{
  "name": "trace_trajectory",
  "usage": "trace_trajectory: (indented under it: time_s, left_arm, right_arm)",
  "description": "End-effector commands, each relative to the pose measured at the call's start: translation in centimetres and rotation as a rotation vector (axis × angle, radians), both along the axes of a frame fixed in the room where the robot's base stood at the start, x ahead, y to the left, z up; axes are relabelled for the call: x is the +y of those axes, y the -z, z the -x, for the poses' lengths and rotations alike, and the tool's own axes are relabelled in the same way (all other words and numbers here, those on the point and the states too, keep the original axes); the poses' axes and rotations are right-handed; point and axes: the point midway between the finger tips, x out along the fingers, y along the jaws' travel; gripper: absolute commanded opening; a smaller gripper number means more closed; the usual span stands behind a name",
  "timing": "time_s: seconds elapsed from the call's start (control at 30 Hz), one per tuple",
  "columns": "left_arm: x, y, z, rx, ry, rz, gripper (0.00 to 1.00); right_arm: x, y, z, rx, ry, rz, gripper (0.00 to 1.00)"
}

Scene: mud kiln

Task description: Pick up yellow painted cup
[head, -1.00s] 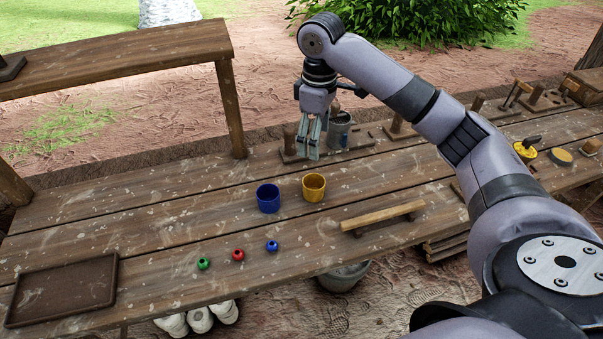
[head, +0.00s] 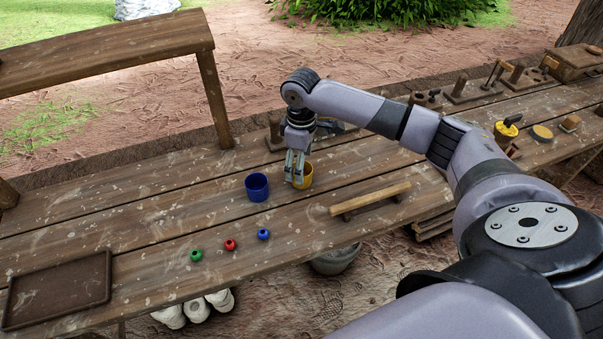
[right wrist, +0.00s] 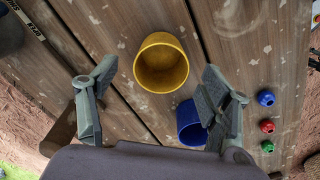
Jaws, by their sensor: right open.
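The yellow cup (head: 306,176) stands upright on the wooden table, just right of a blue cup (head: 257,187). My right gripper (head: 294,177) is low at the yellow cup and partly covers it in the head view. In the right wrist view the yellow cup (right wrist: 161,63) shows its open mouth, ahead of and between the spread fingers of my right gripper (right wrist: 155,100). The fingers are open and hold nothing. The blue cup (right wrist: 190,122) is close to one finger, partly hidden behind it. My left gripper is not in view.
Green (head: 196,255), red (head: 230,244) and blue (head: 263,234) small round pots stand in front of the cups. A wooden bar stand (head: 370,199) lies to the right. An empty brown tray (head: 57,290) lies at the left. Tools line the back right.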

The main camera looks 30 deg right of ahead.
Motion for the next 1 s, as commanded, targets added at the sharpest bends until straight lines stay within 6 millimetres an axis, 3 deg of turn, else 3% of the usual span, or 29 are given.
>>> trace_trajectory:
  time_s: [0.23, 0.53, 1.0]
  left_arm:
    - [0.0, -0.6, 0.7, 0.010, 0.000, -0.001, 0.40]
    - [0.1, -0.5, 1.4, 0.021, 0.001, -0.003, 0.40]
    - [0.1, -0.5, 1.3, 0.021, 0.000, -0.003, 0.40]
  right_arm:
    - [0.1, 3.4, 0.2, 0.002, -0.001, 0.000, 0.72]
    - [0.0, 3.8, 0.2, 0.002, -0.001, 0.001, 0.72]
    - [0.0, 3.8, 0.2, 0.000, 0.000, 0.001, 0.40]
